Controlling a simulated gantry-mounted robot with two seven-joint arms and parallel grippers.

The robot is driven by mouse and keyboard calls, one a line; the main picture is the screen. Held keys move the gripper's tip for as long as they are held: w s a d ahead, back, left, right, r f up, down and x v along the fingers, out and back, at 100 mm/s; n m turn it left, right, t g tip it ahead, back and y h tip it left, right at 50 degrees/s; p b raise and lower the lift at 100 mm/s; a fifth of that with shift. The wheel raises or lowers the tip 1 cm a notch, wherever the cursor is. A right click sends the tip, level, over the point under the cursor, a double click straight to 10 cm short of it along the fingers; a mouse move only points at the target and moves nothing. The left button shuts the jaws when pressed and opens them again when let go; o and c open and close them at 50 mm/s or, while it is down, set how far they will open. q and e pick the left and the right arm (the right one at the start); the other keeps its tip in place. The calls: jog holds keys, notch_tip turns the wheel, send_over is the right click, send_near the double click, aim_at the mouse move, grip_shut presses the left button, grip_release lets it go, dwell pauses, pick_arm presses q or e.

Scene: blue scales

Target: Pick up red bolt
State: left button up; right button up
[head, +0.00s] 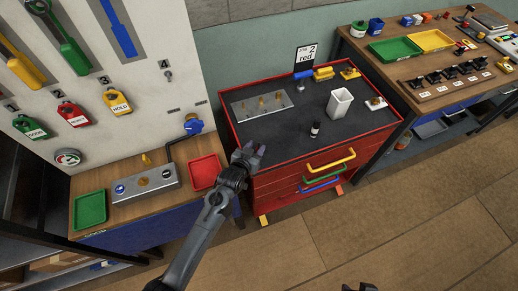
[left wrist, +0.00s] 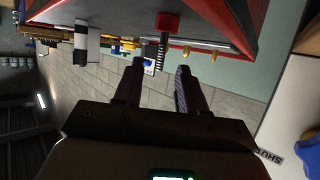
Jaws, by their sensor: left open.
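The red bolt (left wrist: 168,22) shows in the left wrist view, its red head against the dark cart top and its threaded shank pointing toward my fingers. That view looks upside down, so the bolt seems to stand on its head. My left gripper (left wrist: 156,78) is open and empty, with the shank just beyond and between its fingertips. I see no contact. In the head view my left gripper (head: 256,151) is over the front left edge of the red cart and mostly hides the bolt. Only a dark piece of my right gripper (head: 360,287) shows at the bottom edge.
The red cart (head: 285,190) carries a metal plate with brass pegs (head: 263,104), a white cup (head: 339,103), a small black-and-white bottle (head: 315,130) and a sign reading red (head: 306,57). A red tray (head: 204,172) is on the left bench.

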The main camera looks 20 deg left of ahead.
pick_arm(q)
jog(key=shift+x, duration=1.1)
jog(key=shift+c, duration=0.3)
grip_shut()
jog(key=shift+r, duration=0.1)
